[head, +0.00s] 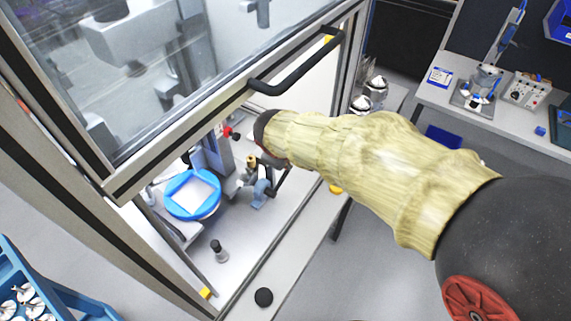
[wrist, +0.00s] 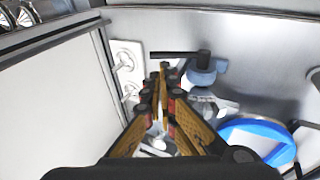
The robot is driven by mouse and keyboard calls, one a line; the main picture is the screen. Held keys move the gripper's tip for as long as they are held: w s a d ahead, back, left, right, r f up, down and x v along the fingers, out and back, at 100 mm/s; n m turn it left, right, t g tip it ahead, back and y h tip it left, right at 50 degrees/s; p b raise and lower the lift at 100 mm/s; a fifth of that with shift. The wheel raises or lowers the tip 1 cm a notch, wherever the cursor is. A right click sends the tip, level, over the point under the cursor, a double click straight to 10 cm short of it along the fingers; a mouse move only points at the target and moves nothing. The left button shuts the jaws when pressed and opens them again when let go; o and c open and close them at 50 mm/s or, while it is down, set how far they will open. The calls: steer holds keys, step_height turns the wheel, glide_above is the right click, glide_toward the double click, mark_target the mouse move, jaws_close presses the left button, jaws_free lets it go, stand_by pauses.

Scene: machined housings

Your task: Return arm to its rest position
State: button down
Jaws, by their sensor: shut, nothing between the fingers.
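My arm, in a pale yellow sleeve, reaches from the right into the open front of a machine enclosure (head: 130,180) in the head view. My gripper is mostly hidden behind the arm there. In the wrist view my gripper (wrist: 163,72) is shut, with its fingers together and nothing held between them. Past the fingers are a blue-grey fixture with a black bar (wrist: 203,70) and a blue round tray (wrist: 262,130). The tray also shows in the head view (head: 177,203), with a white square surface inside it.
A raised glass door with a black handle (head: 297,72) hangs close above my arm. A red knob (head: 231,133) is inside the enclosure. A blue rack (head: 22,270) with metal parts is at lower left. A workbench (head: 433,97) with instruments stands at upper right. Grey floor lies between.

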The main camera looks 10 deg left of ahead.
steer(key=shift+v, duration=1.3)
steer(key=shift+d, duration=0.1)
